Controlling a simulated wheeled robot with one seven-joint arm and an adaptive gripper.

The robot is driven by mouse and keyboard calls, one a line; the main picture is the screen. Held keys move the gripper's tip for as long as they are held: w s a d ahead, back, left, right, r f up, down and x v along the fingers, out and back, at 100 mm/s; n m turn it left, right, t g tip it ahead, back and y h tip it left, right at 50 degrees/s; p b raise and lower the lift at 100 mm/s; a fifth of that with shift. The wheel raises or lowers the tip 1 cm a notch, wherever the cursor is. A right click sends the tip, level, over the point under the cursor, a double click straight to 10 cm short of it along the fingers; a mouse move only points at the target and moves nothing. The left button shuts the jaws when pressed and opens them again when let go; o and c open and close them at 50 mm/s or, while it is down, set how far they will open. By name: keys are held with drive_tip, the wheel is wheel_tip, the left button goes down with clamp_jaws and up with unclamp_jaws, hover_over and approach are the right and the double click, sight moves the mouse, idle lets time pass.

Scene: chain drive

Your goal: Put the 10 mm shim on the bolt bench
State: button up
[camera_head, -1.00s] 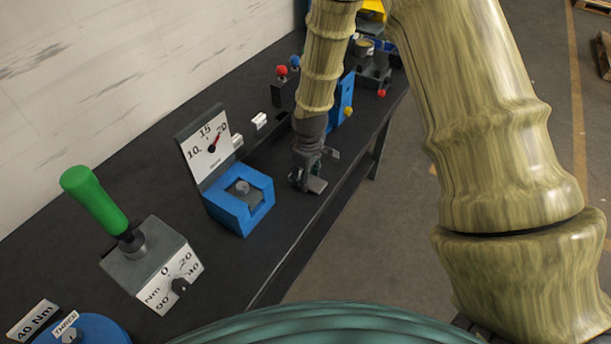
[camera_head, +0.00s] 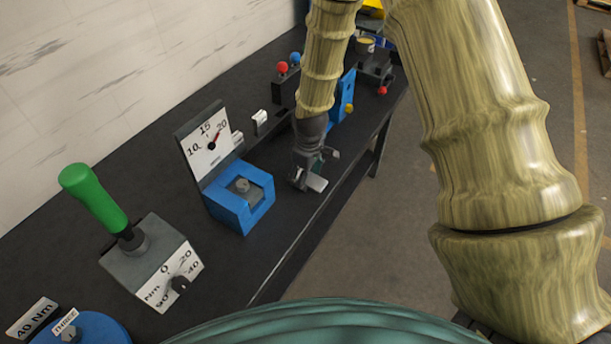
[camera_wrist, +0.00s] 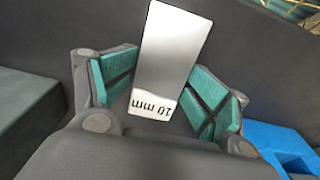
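The 10 mm shim (camera_wrist: 168,55) is a flat silver plate with an upside-down "10 mm" label in the wrist view. It lies between the two teal finger pads of my gripper (camera_wrist: 165,88), which appear closed on its edges. In the head view my gripper (camera_head: 309,172) is over the dark bench top (camera_head: 285,215), right of the blue gauge block, and the shim (camera_head: 316,183) shows as a pale patch at its tip. No label marks a bolt bench. A blue disc (camera_head: 95,330) marked "THREE" with a bolt head stands at bottom left by a "40 Nm" sign (camera_head: 33,318).
A blue block (camera_head: 232,212) with a dial plate (camera_head: 205,145) stands left of my gripper. A grey box (camera_head: 150,262) with a green handle (camera_head: 93,198) is nearer. White tabs (camera_head: 260,121) and a blue upright (camera_head: 341,97) stand behind. The bench's front edge lies to the right.

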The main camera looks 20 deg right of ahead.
drive_tip(key=shift+r, duration=0.7)
wheel_tip(320, 180, up, 12)
drive_tip(key=b, duration=0.3)
drive_tip(key=shift+s+d, duration=0.25)
